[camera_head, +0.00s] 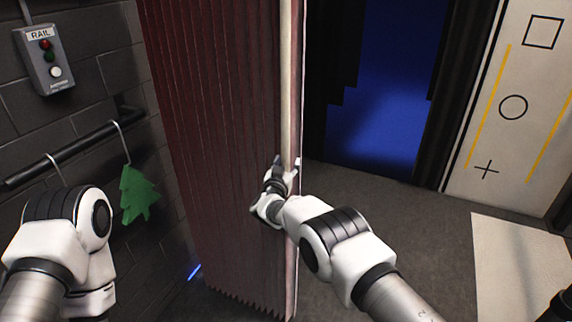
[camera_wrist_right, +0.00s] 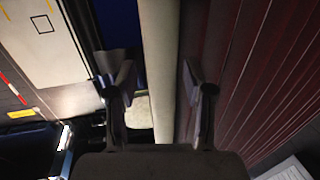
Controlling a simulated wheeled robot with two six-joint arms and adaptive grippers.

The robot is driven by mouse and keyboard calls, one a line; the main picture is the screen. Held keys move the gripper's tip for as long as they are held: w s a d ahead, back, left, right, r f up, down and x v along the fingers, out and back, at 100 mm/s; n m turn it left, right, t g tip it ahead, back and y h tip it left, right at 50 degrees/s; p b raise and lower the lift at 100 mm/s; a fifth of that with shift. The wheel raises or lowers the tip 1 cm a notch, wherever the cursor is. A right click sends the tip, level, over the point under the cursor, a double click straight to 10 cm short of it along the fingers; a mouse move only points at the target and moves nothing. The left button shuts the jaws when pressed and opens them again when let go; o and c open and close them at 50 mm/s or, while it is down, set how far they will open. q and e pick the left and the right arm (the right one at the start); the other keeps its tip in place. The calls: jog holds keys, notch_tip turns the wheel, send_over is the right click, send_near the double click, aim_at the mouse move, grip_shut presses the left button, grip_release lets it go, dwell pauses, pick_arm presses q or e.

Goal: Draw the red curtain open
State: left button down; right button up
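The red curtain (camera_head: 215,140) hangs in pleats from the top of the head view almost to the floor. A pale upright pole (camera_head: 287,80) runs along its right edge. My right gripper (camera_head: 285,172) is at this pole, at about mid-height. In the right wrist view, the open right gripper (camera_wrist_right: 158,82) has one finger on each side of the pale pole (camera_wrist_right: 158,45), with gaps visible; the curtain (camera_wrist_right: 265,75) is to the right. My left arm shows at the lower left of the head view, but its gripper is not visible.
On the left brick wall are a grey RAIL box (camera_head: 45,60) with buttons and a black bar (camera_head: 75,147) with a green tree-shaped piece (camera_head: 138,195) hanging from it. A blue-lit opening (camera_head: 385,90) and a white marked panel (camera_head: 520,100) stand right of the curtain.

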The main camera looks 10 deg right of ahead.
aim_at(285, 138)
jog(key=shift+r, duration=0.1)
notch_tip(285, 138, up, 10)
jog(key=shift+f, duration=0.1)
dwell(0.3)
